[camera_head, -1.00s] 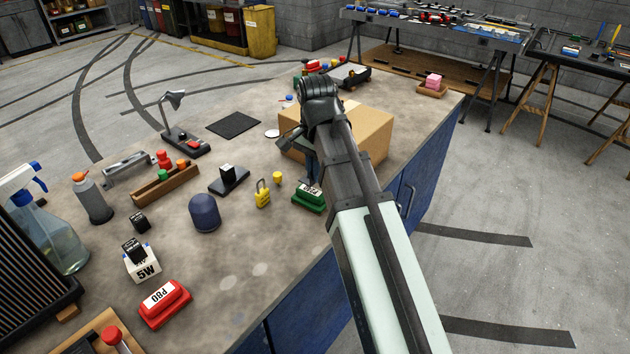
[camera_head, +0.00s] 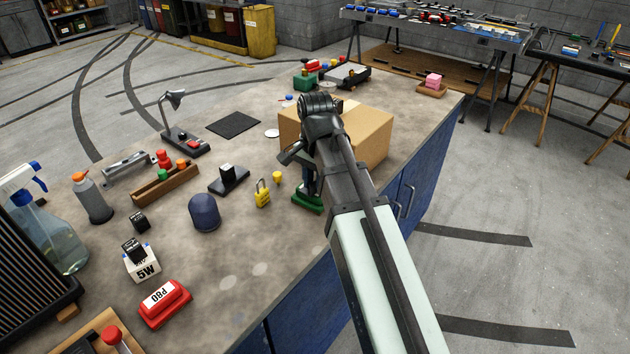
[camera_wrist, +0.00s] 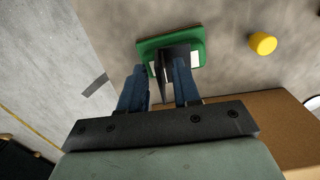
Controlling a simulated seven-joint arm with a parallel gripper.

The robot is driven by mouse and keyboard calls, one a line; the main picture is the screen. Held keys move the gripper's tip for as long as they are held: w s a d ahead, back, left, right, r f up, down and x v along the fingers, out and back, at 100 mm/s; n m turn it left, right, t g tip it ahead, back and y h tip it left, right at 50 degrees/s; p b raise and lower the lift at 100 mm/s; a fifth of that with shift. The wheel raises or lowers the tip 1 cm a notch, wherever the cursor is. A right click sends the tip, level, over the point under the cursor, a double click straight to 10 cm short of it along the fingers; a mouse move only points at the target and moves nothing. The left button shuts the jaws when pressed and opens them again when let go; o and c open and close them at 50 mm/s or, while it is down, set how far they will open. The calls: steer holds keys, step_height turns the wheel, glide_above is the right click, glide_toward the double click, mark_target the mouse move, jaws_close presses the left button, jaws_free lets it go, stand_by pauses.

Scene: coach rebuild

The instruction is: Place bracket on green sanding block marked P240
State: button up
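The green sanding block (camera_head: 308,204) lies near the bench's right edge, left of the cardboard box. My gripper and forearm cover much of it in the head view. In the wrist view, the block (camera_wrist: 203,42) is at top centre, with parts of its white label showing. A dark bracket (camera_wrist: 176,54) stands over the block's label, apparently touching its top, with a thin plate between my fingers. My gripper (camera_wrist: 161,76) has its blue fingers apart around the bracket, with a gap visible on the left side. Contact on the right side is unclear.
A cardboard box (camera_head: 372,135) stands close on the right. A yellow knob (camera_head: 277,177) and yellow padlock (camera_head: 262,193) are left of the block. A red P80 block (camera_head: 165,302) lies at the front. Bare bench lies between.

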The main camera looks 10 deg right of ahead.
mark_target(315, 181)
steer(key=shift+r, duration=3.95)
